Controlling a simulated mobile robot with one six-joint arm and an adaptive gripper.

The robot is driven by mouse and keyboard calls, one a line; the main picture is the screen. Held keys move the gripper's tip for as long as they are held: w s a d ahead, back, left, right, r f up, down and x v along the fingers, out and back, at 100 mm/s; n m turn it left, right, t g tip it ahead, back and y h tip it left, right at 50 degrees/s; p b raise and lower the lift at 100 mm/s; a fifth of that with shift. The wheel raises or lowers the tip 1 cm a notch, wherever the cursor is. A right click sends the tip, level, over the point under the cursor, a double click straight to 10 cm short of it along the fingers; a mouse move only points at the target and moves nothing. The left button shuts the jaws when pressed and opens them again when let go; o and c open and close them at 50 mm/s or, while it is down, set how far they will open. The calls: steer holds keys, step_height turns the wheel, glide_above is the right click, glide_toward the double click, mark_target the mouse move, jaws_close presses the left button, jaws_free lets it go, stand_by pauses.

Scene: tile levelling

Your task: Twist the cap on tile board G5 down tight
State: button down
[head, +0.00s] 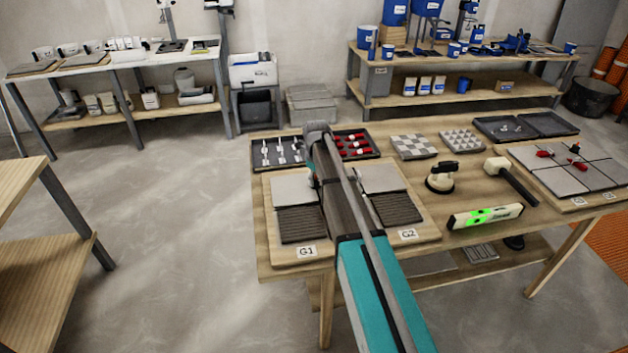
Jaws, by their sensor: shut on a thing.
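My arm reaches across the table from the lower right, and its far end stands over the boards labelled G1 (291,258) and G2 (425,238). My gripper's fingers are hidden behind my own arm, so what they hold does not show. A right-hand tile board (565,205) carries large grey tiles with two small labels, too small to read, so I cannot tell whether it is G5.
A tray of red caps (357,143) and a tray of pale clips (281,152) lie at the table's back left. A suction lifter (441,178), a mallet (510,178) and a green-lit level (486,216) lie between the boards. Shelving stands behind.

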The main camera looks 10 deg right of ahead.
steer(key=shift+w+a, duration=0.1)
steer(key=shift+w, duration=0.1)
stand_by(0.3)
steer(key=shift+c, duration=2)
jaws_free()
steer(key=shift+o, duration=0.5)
steer(key=shift+s, duration=0.1)
